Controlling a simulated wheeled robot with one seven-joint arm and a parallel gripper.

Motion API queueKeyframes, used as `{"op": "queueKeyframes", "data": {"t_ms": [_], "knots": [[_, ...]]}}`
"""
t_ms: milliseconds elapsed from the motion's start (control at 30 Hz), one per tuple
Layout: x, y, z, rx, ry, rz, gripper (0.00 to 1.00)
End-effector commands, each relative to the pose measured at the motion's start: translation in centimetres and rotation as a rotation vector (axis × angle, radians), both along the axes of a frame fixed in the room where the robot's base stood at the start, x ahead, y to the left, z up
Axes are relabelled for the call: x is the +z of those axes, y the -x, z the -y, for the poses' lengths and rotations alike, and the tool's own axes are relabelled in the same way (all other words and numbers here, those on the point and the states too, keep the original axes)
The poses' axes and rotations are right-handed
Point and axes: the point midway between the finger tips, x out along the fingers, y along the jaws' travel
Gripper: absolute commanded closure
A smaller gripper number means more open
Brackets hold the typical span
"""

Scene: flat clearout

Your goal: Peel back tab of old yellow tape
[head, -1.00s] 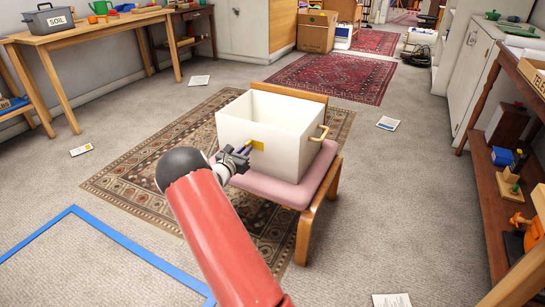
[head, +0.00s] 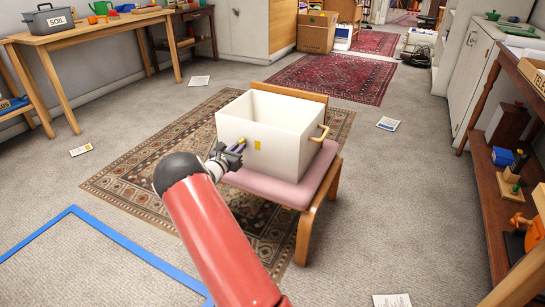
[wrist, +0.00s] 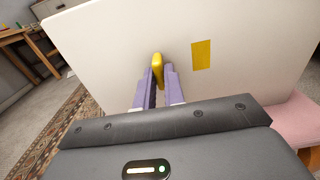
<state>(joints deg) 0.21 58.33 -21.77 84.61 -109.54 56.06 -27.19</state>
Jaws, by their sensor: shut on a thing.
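A white open-topped box (head: 285,157) stands on a chair. A yellow tape patch (head: 257,145) is on its near wall; it also shows in the wrist view (wrist: 201,55). My gripper (head: 239,147) is just left of the patch, close to that wall. Its purple fingers (wrist: 158,80) are shut on a folded yellow tape tab (wrist: 157,68). Bare white wall shows between the held tab and the patch in the wrist view, and I see no strip joining them there.
The pink-seated wooden chair (head: 262,187) stands on a patterned rug (head: 150,180). A workbench (head: 95,30) is at the back left, shelving (head: 510,185) at the right. Loose papers (head: 388,124) lie on the open floor.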

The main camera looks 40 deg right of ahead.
Motion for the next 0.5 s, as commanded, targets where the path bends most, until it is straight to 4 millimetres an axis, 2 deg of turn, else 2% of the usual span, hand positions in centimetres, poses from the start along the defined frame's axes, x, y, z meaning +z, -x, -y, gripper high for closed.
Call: {"op": "queueKeyframes", "data": {"t_ms": [500], "knots": [[0.0,-1.3,-0.6,0.002,-0.001,0.000,1.00]]}}
